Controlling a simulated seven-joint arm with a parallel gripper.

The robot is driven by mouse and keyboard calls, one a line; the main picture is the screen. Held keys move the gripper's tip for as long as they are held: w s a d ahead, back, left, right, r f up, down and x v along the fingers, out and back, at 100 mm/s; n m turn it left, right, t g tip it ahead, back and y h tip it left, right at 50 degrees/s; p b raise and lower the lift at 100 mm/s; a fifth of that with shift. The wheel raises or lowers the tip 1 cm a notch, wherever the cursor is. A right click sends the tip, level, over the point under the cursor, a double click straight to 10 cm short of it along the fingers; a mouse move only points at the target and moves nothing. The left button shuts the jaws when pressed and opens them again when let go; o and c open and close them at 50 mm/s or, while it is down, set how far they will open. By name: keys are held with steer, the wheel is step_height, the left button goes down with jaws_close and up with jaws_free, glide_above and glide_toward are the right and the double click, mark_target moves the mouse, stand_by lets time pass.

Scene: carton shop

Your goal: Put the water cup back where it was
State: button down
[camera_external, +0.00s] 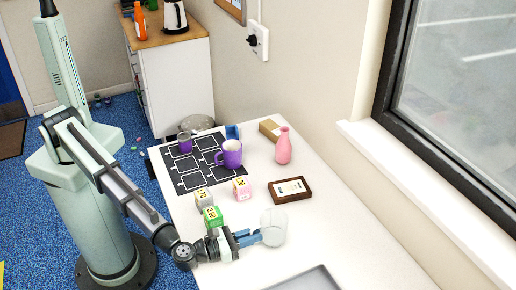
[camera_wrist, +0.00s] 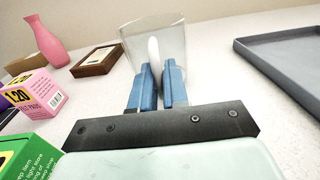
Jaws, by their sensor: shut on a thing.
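The water cup is a clear, see-through cup (camera_external: 274,222) near the right front part of the white table, and it also shows in the wrist view (camera_wrist: 172,33). It looks upright. My gripper (camera_external: 261,237) reaches in from the left, low over the table, with its blue fingers shut on the cup. In the wrist view the two fingers (camera_wrist: 160,72) lie close together against the cup's near side. I cannot tell whether the cup's base touches the table.
A grey tray (camera_external: 306,281) lies at the front. Behind stand a wooden frame (camera_external: 308,191), a pink vase (camera_external: 283,150), a brown box (camera_external: 268,133) and several small cartons (camera_external: 242,190). A black mat (camera_external: 187,185) with white outlines carries a purple mug (camera_external: 233,153) and a smaller purple cup (camera_external: 185,145).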

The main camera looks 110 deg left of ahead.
steer(key=shift+f, duration=0.1)
steer(key=c, duration=1.1)
jaws_free()
steer(key=shift+s+d, duration=0.1)
steer(key=v, duration=1.1)
steer(key=shift+s+d, duration=0.3)
